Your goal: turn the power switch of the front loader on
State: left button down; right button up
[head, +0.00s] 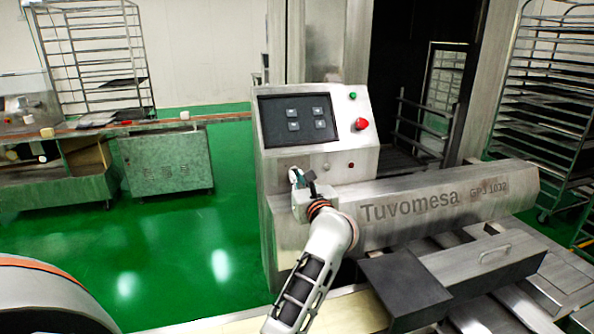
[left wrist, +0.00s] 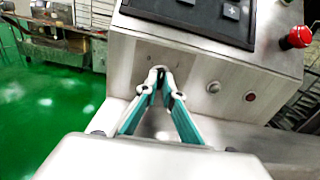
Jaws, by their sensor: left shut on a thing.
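The front loader (head: 450,203) is the steel machine marked Tuvomesa, with a sloped control panel (head: 353,103). My left gripper (head: 297,177) is at the lower left of this panel's front. In the left wrist view, the teal-lined fingers (left wrist: 158,78) of my left gripper meet in a point against the steel face below the screen. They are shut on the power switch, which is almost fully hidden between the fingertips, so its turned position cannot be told. My right gripper is not in view.
A red emergency knob (head: 360,124) and a green button (head: 352,96) sit right of the dark screen (head: 297,119). A small red button (left wrist: 250,97) and a silver one (left wrist: 213,87) are right of my fingers. Green floor (head: 190,235) is clear at left.

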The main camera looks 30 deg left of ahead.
pick_arm(q)
jog(key=m+p, duration=0.2)
jog(key=m, duration=0.1)
jog(key=shift+r, duration=0.1)
jog(key=m+p, duration=0.1)
jog(key=m, duration=0.1)
jog(key=shift+m, duration=0.3)
jog(key=shift+m+p, duration=0.3)
jog(key=shift+m, duration=1.6)
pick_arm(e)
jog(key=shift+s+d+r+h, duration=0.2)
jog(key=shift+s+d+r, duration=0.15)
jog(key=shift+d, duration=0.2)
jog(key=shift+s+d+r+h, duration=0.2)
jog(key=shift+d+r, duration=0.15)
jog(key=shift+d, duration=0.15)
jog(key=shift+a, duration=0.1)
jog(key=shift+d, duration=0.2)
pick_arm(q)
jog(key=c, duration=2.2)
grip_release()
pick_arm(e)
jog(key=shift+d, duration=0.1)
pick_arm(q)
jog(key=shift+d, duration=0.1)
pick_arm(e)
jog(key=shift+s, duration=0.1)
